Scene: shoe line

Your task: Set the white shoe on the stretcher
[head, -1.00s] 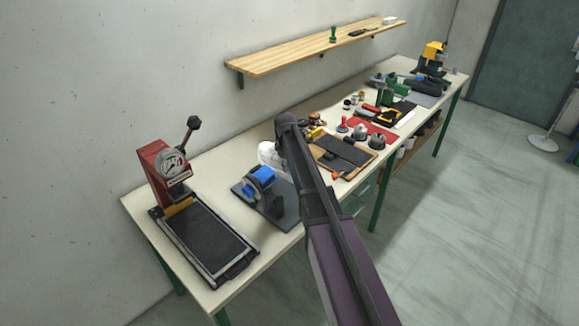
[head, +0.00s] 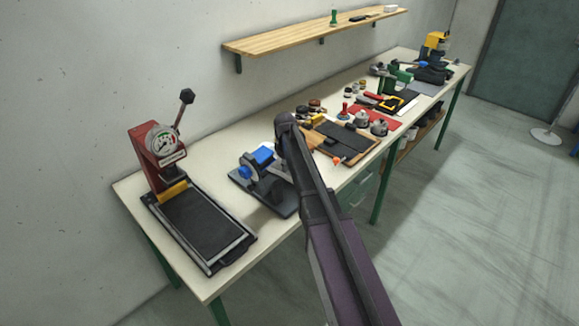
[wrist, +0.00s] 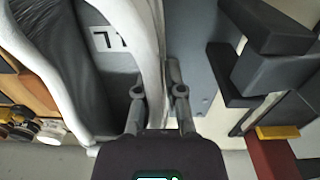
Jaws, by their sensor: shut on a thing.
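The white shoe (wrist: 148,40) fills the left of the wrist view, its dark grey opening facing the camera. My gripper (wrist: 157,85) is shut on the shoe's white rim wall, one finger on each side. In the head view my arm hides the gripper and the shoe. The stretcher (head: 276,197), a dark plate with blue and grey parts, sits on the bench just left of my arm. In the wrist view a grey-blue surface lies beside the shoe; I cannot tell whether the shoe touches it.
A red press (head: 152,142) with a gauge, lever and black pad stands at the bench's near left. Dark blocks (wrist: 270,75) show right of the shoe in the wrist view. Several tools and a brown board (head: 346,144) crowd the bench right of my arm. A wooden shelf (head: 310,35) hangs above.

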